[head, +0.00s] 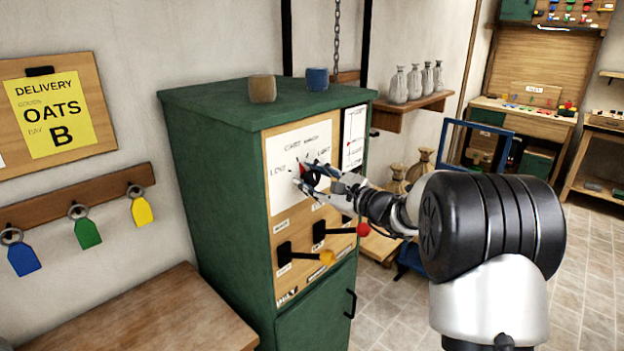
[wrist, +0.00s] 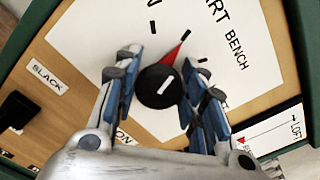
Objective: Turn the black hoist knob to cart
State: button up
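The black hoist knob (wrist: 158,87), with a red pointer, is on the white dial plate (wrist: 95,45) of the green cabinet. The wrist view shows the pointer in line with a tick beside the cut-off label "ART"; the "BENCH" tick lies clockwise of it. In the head view the knob (head: 312,177) is partly covered by my gripper (head: 308,177). In the wrist view my gripper (wrist: 162,95) has one blue-padded finger on each side of the knob, very close to it. I cannot tell whether both pads touch it.
Two levers, with a red ball (head: 363,229) and a yellow ball (head: 327,257), stick out below the dial. Two small pots, tan (head: 262,88) and blue (head: 317,78), stand on the cabinet (head: 215,190). A wooden table (head: 150,315) is at front left.

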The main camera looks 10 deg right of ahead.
jog(key=o, duration=0.4)
jog(key=shift+c, duration=0.2)
jog(key=shift+s, duration=0.1)
jog(key=v, duration=1.2)
jog(key=shift+a, duration=0.1)
jog(key=s+a+f+n+g+h, duration=0.1)
jog(key=s+a+n+g, duration=0.45)
jog(key=s+a, duration=0.4)
jog(key=s+a+f+n+g, duration=0.2)
jog(key=s+a+n+g, duration=0.4)
jog(key=s, duration=0.6)
jog(key=s+d+f+n+h, duration=0.2)
jog(key=s+d+n+h, duration=0.2)
jog(key=s, duration=0.3)
jog(key=s+d+f+n+t+h, duration=0.1)
jog(key=s+d+f+n+h, duration=0.2)
jog(key=s+d+n+h, duration=0.2)
jog(key=s, duration=0.3)
jog(key=shift+s+h, duration=0.3)
jog(key=shift+s, duration=0.05)
